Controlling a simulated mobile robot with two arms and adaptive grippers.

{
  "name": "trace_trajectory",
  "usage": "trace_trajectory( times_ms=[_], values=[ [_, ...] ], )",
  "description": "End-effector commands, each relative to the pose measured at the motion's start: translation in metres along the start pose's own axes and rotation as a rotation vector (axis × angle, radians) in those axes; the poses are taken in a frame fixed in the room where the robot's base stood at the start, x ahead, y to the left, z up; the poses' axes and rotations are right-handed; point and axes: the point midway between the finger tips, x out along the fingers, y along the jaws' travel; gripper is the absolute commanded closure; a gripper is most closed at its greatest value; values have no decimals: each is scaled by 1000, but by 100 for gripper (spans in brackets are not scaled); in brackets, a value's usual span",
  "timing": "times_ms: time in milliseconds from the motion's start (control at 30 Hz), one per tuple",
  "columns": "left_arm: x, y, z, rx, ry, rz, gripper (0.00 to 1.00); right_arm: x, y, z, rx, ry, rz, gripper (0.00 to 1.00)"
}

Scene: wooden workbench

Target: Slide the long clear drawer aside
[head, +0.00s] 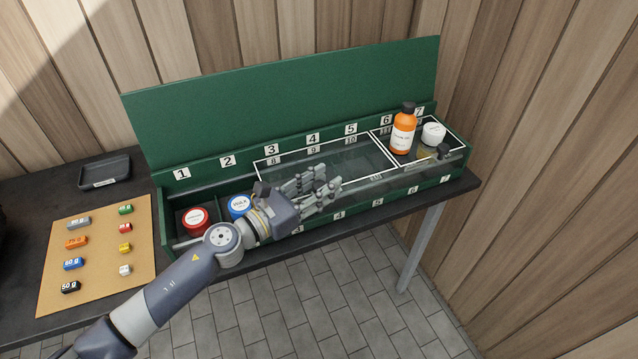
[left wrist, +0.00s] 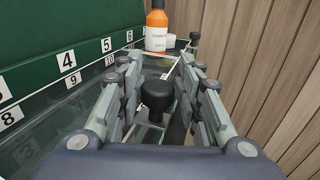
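The long clear drawer (head: 350,163), marked with white outlines, lies along the green box from the middle to the right end. It also shows in the left wrist view (left wrist: 68,112). A black knob (head: 443,150) stands at its front right; it appears far off in the left wrist view (left wrist: 194,38). My left gripper (head: 322,187) is at the box's front edge, fingers pointing right. In the left wrist view its fingers (left wrist: 158,82) are spread on either side of a nearer black knob (left wrist: 157,95), with gaps showing. The hand hides this knob in the head view.
An orange bottle (head: 403,130) and a white jar (head: 433,133) stand at the right end. Red (head: 195,221) and blue (head: 240,205) round-lidded containers sit in the left end. Left of the box are a board (head: 98,250) with several small weights and a black tray (head: 105,171).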

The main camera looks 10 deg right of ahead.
Motion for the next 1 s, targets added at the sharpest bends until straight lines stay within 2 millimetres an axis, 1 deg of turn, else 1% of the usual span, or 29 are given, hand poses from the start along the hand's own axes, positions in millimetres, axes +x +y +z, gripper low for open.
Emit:
trace_trajectory(
  times_ms=[333, 467, 567, 800, 900, 1000],
  values=[
    [-1, 1, 0, 0, 1, 2, 55, 0, 5, 0, -2, 0, 5, 60],
    [-10, 1, -1, -1, 2, 2, 55, 0, 4, 0, -1, 0, 4, 60],
    [-26, 1, -2, -1, 3, 3, 55, 0, 3, 0, -1, 0, 3, 60],
    [-79, 0, -2, -3, 3, 3, 55, 0, 2, 0, 0, 0, 2, 60],
    [-96, 0, -2, -1, 4, 2, 55, 0, 1, 0, 0, 0, 1, 60],
    [-108, 0, -1, -2, 1, 1, 55, 0, 1, 0, 0, 0, 1, 60]
  ],
)
